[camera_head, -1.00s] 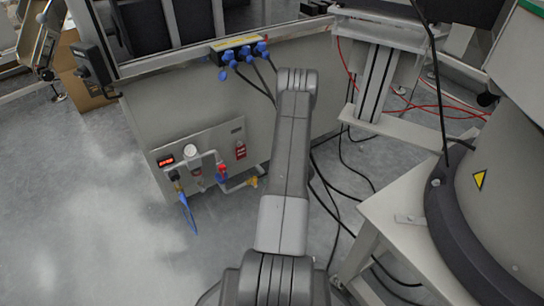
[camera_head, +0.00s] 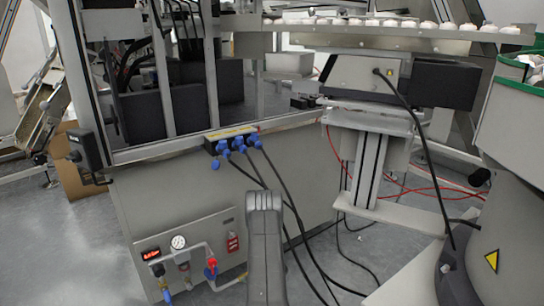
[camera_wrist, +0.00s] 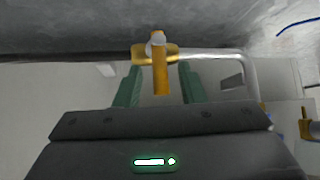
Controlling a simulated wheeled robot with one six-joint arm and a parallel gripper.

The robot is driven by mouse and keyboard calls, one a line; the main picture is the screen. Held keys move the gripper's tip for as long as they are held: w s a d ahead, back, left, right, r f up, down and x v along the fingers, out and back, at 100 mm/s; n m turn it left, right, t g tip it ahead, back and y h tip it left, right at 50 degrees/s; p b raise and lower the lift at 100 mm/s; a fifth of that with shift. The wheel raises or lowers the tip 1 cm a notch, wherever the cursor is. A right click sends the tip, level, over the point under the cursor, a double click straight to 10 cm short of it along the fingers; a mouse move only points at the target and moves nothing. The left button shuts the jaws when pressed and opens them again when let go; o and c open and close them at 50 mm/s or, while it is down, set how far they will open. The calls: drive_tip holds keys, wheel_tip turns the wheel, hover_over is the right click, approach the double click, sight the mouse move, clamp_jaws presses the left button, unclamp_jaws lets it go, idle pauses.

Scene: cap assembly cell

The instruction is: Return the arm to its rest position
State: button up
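In the wrist view my gripper (camera_wrist: 159,68) shows two green fingers standing apart, with a visible gap on either side of a yellow valve handle (camera_wrist: 160,76). The handle lies between the fingers in the picture, and neither finger touches it visibly. In the head view one dark grey link of my arm (camera_head: 265,240) stands upright at lower centre, in front of the machine cabinet. My gripper itself is hidden in that view.
A machine cabinet (camera_head: 150,205) carries a pipe assembly with a gauge (camera_head: 179,242) and red-and-blue fittings (camera_head: 211,268). Blue plugs with black cables (camera_head: 285,190) hang in front. A large round feeder (camera_head: 505,210) stands right. Grey floor (camera_head: 70,250) is open at left.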

drive_tip(key=shift+r, duration=0.1)
drive_tip(key=p+v, duration=0.5)
drive_tip(key=v, duration=0.9)
drive_tip(key=w+a+f+t+h+b, duration=0.1)
drive_tip(key=w+a+f+b, duration=0.5)
drive_tip(key=a+f, duration=0.2)
drive_tip(key=shift+f+n, duration=0.4)
drive_tip(key=shift+f, duration=0.65)
drive_tip(key=shift+h, duration=0.4)
